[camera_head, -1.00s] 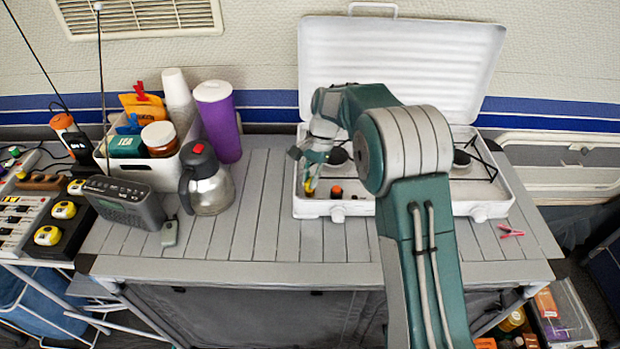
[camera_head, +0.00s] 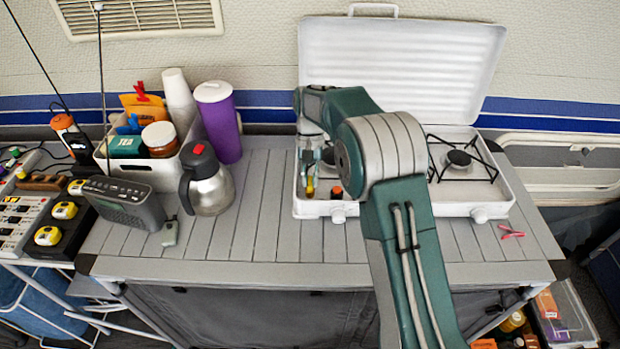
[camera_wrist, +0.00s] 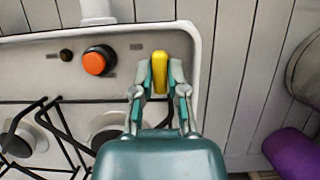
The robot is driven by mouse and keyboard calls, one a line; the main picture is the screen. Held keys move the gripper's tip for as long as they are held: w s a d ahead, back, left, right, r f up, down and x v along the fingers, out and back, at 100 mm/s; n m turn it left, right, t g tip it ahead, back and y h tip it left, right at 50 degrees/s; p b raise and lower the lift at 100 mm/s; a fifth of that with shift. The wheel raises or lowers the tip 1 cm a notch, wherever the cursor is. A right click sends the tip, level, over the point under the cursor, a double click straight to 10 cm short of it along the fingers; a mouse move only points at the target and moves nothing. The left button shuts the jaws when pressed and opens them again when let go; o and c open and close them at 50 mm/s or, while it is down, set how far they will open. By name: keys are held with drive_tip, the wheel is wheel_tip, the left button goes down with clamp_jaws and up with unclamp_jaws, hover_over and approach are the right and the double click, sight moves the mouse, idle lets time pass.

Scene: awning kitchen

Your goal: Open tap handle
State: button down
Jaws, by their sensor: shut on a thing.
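The yellow tap handle (camera_wrist: 160,72) stands at the corner of the white two-burner stove, next to an orange-topped black knob (camera_wrist: 95,62). In the wrist view my gripper (camera_wrist: 160,80) has its fingers on both sides of the handle and is shut on it. In the head view the handle shows as a small yellow spot (camera_head: 310,188) at the stove's front left, with the orange knob (camera_head: 336,192) to its right. My arm hides part of the stove's left side, and my gripper (camera_head: 310,182) is mostly hard to make out there.
The stove's raised white lid (camera_head: 400,70) stands behind my arm. A steel carafe (camera_head: 207,185), a purple tumbler (camera_head: 219,125) and a filled white bin (camera_head: 150,170) stand left of the stove. A pink clip (camera_head: 511,231) lies at the right. The table front is mostly clear.

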drive_tip(key=shift+w+r, duration=0.1)
drive_tip(key=shift+w, duration=0.05)
drive_tip(key=c, duration=0.7)
unclamp_jaws()
drive_tip(key=shift+a, duration=0.1)
drive_tip(key=shift+o, duration=0.2)
drive_tip(key=v, duration=1.1)
drive_tip(key=shift+w+r, duration=0.15)
drive_tip(key=shift+r, duration=0.2)
drive_tip(key=shift+a, duration=0.1)
